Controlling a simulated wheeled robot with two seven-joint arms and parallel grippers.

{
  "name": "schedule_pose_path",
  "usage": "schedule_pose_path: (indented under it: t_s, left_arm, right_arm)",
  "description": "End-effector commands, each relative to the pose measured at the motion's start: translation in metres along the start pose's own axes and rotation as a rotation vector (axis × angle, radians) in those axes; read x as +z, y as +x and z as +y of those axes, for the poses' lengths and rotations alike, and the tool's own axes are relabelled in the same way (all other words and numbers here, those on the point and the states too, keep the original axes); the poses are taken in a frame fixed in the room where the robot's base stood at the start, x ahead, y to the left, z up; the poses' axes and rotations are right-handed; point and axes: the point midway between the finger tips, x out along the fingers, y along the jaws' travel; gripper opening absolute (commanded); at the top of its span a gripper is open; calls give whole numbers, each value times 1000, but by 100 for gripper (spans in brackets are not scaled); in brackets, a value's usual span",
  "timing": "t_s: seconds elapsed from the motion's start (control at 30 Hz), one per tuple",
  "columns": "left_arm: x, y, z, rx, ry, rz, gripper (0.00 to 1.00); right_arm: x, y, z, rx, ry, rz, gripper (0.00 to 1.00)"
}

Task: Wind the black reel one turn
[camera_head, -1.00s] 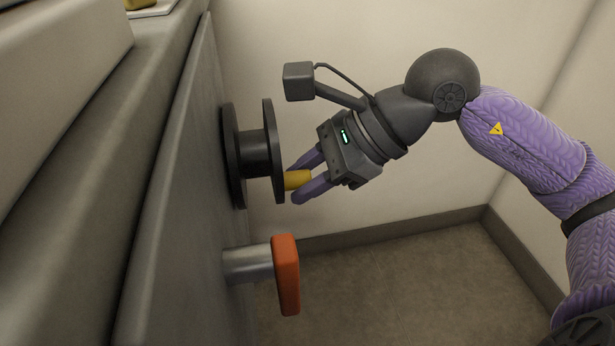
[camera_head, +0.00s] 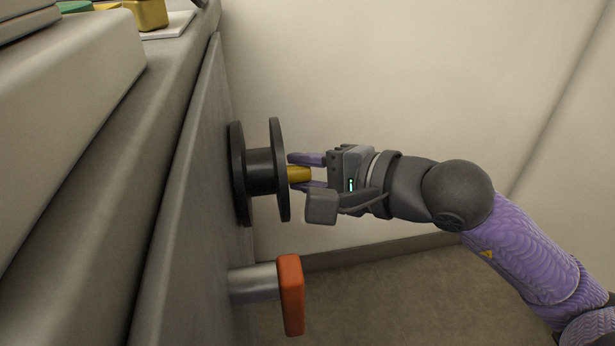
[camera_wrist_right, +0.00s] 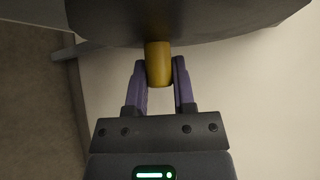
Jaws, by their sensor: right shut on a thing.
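The black reel (camera_head: 281,170) is mounted on the side panel of the cart, with two round flanges and a hub between them. A yellow handle (camera_head: 299,174) sticks out from its outer flange. My right gripper (camera_head: 306,174) is shut on the yellow handle, with its purple fingers on either side of it. In the right wrist view, the handle (camera_wrist_right: 158,64) sits between the two fingers, and the dark reel flange (camera_wrist_right: 200,22) fills the top. My left gripper is not in view.
An orange handle (camera_head: 291,295) on a metal shaft sticks out from the cart panel (camera_head: 180,215) below the reel. Yellow and green items (camera_head: 148,14) lie on the cart top at upper left. The wall (camera_head: 400,80) behind is bare.

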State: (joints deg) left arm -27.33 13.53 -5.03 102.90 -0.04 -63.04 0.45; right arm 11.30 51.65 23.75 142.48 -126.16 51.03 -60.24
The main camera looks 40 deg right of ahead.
Motion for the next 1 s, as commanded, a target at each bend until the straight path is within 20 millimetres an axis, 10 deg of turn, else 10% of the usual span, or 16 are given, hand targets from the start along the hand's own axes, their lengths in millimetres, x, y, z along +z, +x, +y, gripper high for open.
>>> schedule_pose_path:
  t_s: [1.0]
  left_arm:
    - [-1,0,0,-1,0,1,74]
  right_arm:
    - [-2,2,-27,-517,-509,3,0]
